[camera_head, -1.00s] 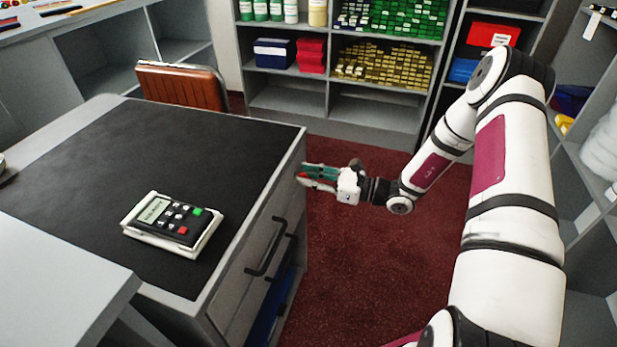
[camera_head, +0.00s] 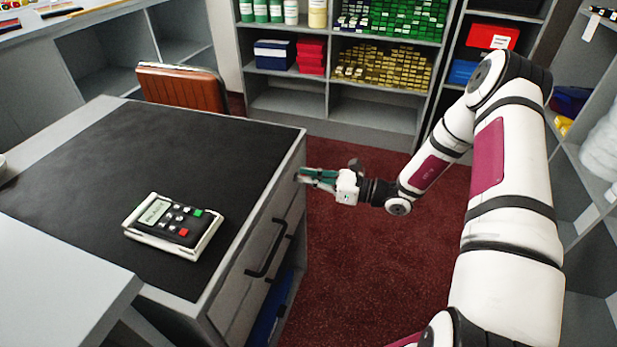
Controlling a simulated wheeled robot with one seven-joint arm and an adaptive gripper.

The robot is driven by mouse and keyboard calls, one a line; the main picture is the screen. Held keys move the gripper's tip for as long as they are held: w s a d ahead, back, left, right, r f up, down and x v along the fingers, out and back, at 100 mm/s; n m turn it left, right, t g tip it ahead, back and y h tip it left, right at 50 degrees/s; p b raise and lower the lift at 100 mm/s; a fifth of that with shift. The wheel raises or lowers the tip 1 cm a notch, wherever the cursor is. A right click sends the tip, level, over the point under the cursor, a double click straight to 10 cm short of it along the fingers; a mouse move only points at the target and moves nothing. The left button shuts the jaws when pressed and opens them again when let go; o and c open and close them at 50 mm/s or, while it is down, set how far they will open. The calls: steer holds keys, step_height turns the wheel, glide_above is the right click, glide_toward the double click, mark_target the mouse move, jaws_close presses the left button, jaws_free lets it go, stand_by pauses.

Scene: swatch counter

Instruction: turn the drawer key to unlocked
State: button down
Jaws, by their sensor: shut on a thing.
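My gripper (camera_head: 308,177) is at the far end of the desk's drawer front (camera_head: 240,285), just below the top edge. Its teal fingers point left at the front and are closed together. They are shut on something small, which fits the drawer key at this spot. The key and its lock are hidden by the fingers and too small to make out, so I cannot read the key's angle. The drawer front has dark bar handles (camera_head: 266,252) nearer to me and looks closed.
A card terminal (camera_head: 172,224) lies on the dark desk top (camera_head: 110,150). A brown chair (camera_head: 180,85) stands behind the desk. Shelves (camera_head: 290,98) with boxes line the back, and more shelving is on the right. The red carpet (camera_head: 375,270) beside the desk is clear.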

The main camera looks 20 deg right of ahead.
steer(key=m+p, duration=0.1)
steer(key=m, duration=0.4)
steer(key=m+p, duration=0.1)
steer(key=m, duration=0.4)
steer(key=shift+w+d+f+p, duration=0.15)
steer(key=shift+w+p, duration=0.05)
steer(key=shift+p, duration=0.2)
steer(key=m, duration=0.7)
steer(key=shift+d+f, duration=0.1)
steer(key=shift+f, duration=0.1)
steer(key=c, duration=1.7)
jaws_free()
steer(key=v, duration=1.2)
